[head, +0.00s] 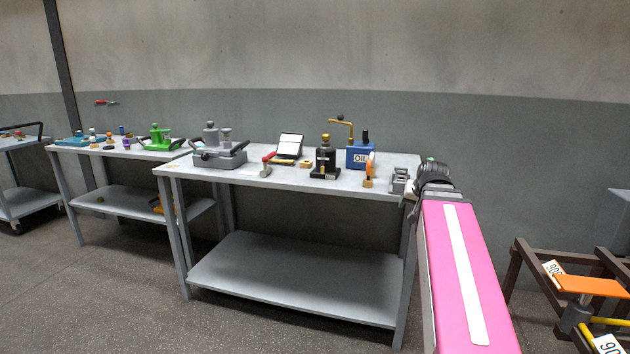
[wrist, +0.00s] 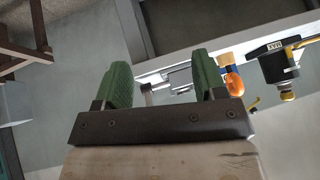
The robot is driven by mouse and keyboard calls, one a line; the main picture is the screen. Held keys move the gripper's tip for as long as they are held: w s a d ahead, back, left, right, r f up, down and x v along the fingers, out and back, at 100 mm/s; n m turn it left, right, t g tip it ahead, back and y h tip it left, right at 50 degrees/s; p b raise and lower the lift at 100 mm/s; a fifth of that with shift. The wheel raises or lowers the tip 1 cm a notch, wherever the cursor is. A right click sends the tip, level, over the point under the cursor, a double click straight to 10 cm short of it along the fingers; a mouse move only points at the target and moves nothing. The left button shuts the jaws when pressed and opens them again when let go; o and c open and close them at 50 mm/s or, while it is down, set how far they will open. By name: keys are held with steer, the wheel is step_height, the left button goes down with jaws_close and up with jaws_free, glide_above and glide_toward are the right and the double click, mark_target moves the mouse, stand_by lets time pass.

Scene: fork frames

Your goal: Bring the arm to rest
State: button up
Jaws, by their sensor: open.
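My arm, with its pink link, reaches forward at the right of the head view, beside the right end of the grey table (head: 290,180). My gripper (wrist: 160,76) shows two green fingers set wide apart in the wrist view, with nothing held between them. In the head view the wrist mostly hides the fingers. A small grey metal fixture (head: 399,180) sits on the table's right end, close to my wrist. Grey metal parts show beyond the fingers in the wrist view.
A brown rack (head: 520,262) with an orange piece (head: 592,286) is at the right. The floor in front is clear.

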steer(key=s+a+f+n+g, duration=0.1)
steer(key=s+a+f, duration=0.3)
steer(key=f, duration=0.6)
steer(key=s+a+f+n+g, duration=0.1)
steer(key=s+a+f+g, duration=0.2)
steer(key=f, duration=0.8)
steer(key=s+a+f+n+g, duration=0.1)
steer(key=s+a+f+g, duration=0.2)
steer(key=f, duration=0.8)
steer(key=s+a, duration=0.2)
steer(key=a, duration=0.1)
